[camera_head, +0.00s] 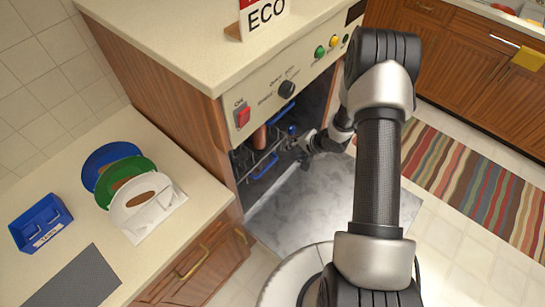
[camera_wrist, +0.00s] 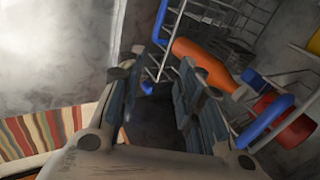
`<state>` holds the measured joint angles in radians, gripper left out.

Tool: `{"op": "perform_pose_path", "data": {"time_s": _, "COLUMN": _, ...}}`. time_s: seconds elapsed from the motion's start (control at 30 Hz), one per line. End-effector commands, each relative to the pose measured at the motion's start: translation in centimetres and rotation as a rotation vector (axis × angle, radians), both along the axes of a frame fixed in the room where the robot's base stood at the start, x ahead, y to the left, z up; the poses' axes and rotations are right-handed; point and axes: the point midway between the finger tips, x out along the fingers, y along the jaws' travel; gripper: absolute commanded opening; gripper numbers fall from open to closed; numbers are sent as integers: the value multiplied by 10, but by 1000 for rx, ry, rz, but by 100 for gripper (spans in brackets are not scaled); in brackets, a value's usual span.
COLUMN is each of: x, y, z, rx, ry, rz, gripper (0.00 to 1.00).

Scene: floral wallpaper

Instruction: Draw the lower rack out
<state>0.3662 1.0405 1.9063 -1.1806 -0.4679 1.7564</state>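The dishwasher's door (camera_head: 320,200) is folded down, and the cavity is open. Inside, a wire rack (camera_head: 258,160) with blue parts shows in the head view, partly hidden in shadow. In the wrist view, wire racking (camera_wrist: 232,14) with blue grip pieces (camera_wrist: 266,122) stands just ahead of and beside my fingers. I cannot tell for sure which level this racking is. My gripper (camera_head: 303,143) is at the mouth of the cavity. In the wrist view my gripper (camera_wrist: 157,80) has its two fingers apart, with a dark gap and no object clearly held between them.
An orange bottle-shaped item (camera_wrist: 205,62) and a red item (camera_wrist: 284,120) sit in the racking. Plates (camera_head: 145,200) in a holder and a blue bin (camera_head: 42,224) stand on the left counter. A striped rug (camera_head: 470,190) lies at the right.

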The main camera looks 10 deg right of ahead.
Motion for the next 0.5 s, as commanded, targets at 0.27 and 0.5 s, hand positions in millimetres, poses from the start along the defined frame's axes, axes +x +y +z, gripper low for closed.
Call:
{"op": "perform_pose_path", "data": {"time_s": 0.27, "x": -7, "y": 15, "z": -32, "rx": 85, "ry": 30, "rz": -18, "gripper": 33}}
{"op": "perform_pose_path", "data": {"time_s": 0.5, "x": 13, "y": 31, "z": -72, "rx": 84, "ry": 30, "rz": -16, "gripper": 33}}
